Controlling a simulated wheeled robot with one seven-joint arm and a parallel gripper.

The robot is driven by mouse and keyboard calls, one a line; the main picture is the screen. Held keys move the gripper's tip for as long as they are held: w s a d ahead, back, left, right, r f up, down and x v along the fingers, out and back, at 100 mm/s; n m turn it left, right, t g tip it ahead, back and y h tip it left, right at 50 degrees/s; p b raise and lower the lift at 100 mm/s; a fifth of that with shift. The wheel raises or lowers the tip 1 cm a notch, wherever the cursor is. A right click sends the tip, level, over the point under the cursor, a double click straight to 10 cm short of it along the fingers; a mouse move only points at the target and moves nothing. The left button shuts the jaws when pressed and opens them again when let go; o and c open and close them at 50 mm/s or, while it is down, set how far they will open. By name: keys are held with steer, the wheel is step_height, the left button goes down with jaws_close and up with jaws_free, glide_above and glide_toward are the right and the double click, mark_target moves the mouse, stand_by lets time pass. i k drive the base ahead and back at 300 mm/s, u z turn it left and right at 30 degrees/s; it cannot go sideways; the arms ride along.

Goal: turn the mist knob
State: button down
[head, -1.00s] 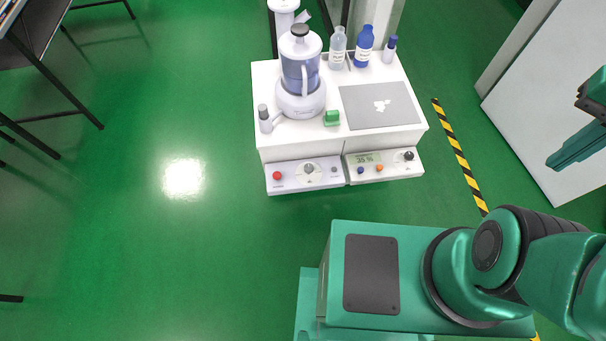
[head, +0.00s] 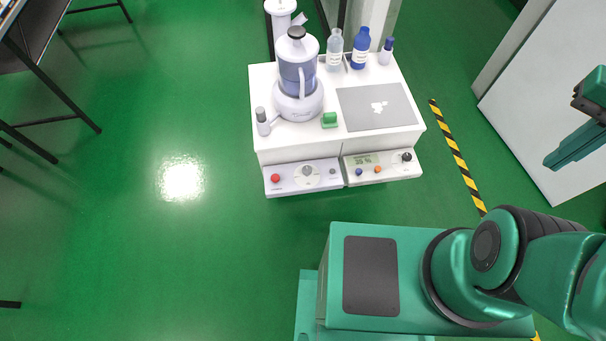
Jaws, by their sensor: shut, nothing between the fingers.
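Two control panels are on the front of a white bench (head: 285,143). The left panel (head: 322,183) has a red button (head: 275,178), a grey knob on a round white dial (head: 307,171) and a small grey knob (head: 332,171). The right panel (head: 394,176) has a small display, a blue button (head: 359,172), an orange button (head: 377,169) and a black knob (head: 406,157). The labels are too small to read, so I cannot tell which knob is the mist knob. My gripper (head: 551,162) is at the right edge, shut and empty, well away from the panels.
Yellow-black floor tape (head: 456,155) and a white cabinet (head: 535,90) are to the right. Green floor is clear left of the bench.

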mark_target(307, 169)
steer(key=u, duration=0.75)
steer(key=k, duration=1)
steer(key=z, duration=0.75)
steer(key=i, duration=1)
